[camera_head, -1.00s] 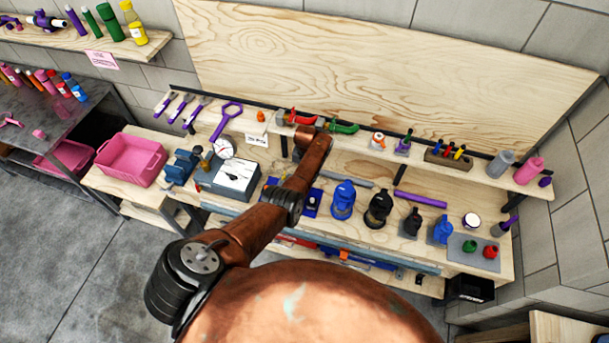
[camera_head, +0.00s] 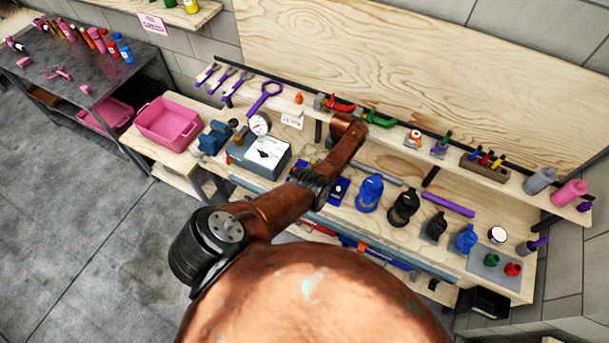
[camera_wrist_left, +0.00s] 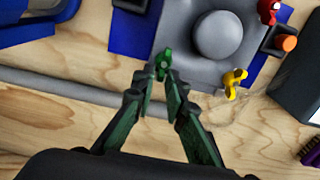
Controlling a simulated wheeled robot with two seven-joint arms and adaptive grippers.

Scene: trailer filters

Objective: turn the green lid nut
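In the left wrist view, the green lid nut (camera_wrist_left: 164,64) is a small winged knob at the near left edge of a grey lid (camera_wrist_left: 190,55) with a round dome. The lid's housing is over a blue mat (camera_wrist_left: 130,32). My left gripper (camera_wrist_left: 161,77) has its two fingertips close on either side of the green nut's near end; whether they press on it is unclear. A yellow nut (camera_wrist_left: 235,83) and a red nut (camera_wrist_left: 268,10) sit at other edges of the lid. In the head view, my left arm hides the lid and gripper. My right gripper is not in view.
A grey bar (camera_wrist_left: 60,86) lies just left of the gripper. A dark box (camera_wrist_left: 300,90) stands at right. On the bench, a gauge box (camera_head: 267,152) stands left of my arm; blue (camera_head: 369,193) and black (camera_head: 404,207) filter units stand right.

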